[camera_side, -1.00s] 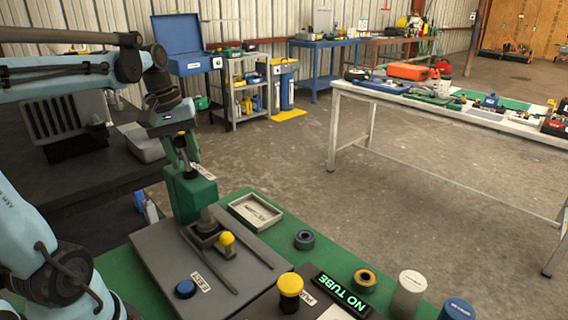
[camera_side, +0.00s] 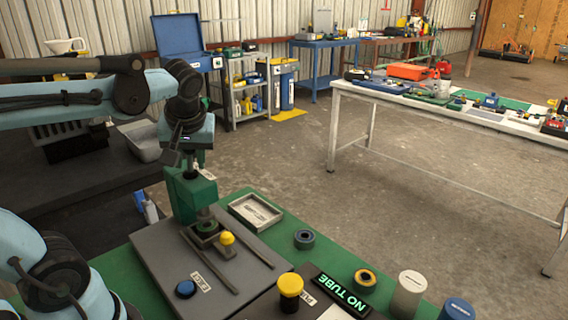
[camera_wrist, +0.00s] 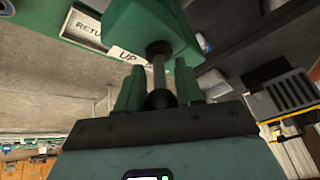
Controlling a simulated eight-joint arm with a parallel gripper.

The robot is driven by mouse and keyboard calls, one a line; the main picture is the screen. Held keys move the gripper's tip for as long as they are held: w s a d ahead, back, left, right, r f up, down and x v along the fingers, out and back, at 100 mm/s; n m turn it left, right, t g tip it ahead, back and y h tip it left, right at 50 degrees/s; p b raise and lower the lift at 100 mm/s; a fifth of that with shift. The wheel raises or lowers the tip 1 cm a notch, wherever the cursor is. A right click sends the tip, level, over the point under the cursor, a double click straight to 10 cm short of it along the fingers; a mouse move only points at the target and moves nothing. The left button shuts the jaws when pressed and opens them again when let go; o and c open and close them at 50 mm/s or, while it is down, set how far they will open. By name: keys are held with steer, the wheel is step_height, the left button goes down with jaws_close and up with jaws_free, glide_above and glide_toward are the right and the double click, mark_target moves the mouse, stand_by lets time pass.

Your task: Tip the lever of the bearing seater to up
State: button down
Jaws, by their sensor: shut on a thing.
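The bearing seater is a green press (camera_side: 192,195) on a grey plate in the side view. Its green body fills the top of the wrist view (camera_wrist: 150,25), with a white UP label (camera_wrist: 128,55) beside the lever. The lever (camera_wrist: 158,72) is a grey rod with a dark round knob, running from the body in between my gripper's green fingers. My gripper (camera_wrist: 158,76) is shut on the lever near its knob. In the side view my gripper (camera_side: 180,152) is just above the press, and the lever is mostly hidden there. A ring sits in the holder (camera_side: 207,226) below the press.
A yellow knob (camera_side: 226,239) and a blue button (camera_side: 185,289) are on the plate. A grey tray (camera_side: 255,212), a dark ring (camera_side: 304,239), a yellow-topped cylinder (camera_side: 290,290) and a lit NO TUBE sign (camera_side: 341,296) are nearby. The floor beyond is clear.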

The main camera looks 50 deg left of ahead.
steer(key=shift+d+y, duration=0.25)
steer(key=shift+y, duration=0.35)
steer(key=c, duration=0.8)
jaws_free()
steer(key=shift+f, duration=0.1)
steer(key=shift+c, duration=0.2)
steer(key=shift+d, duration=0.1)
steer(key=v, duration=1.2)
steer(key=shift+d, duration=0.1)
steer(key=w+d+f+m+t+h, duration=0.1)
steer(key=d+f+m+t+h, duration=0.1)
steer(key=f+m, duration=0.3)
steer(key=w+d+f+m+t+h, duration=0.2)
steer(key=f+m, duration=0.4)
steer(key=f, duration=0.4)
steer(key=shift+d+f+t+h, duration=0.3)
steer(key=shift+d+t+h, duration=0.5)
steer(key=shift+h, duration=0.4)
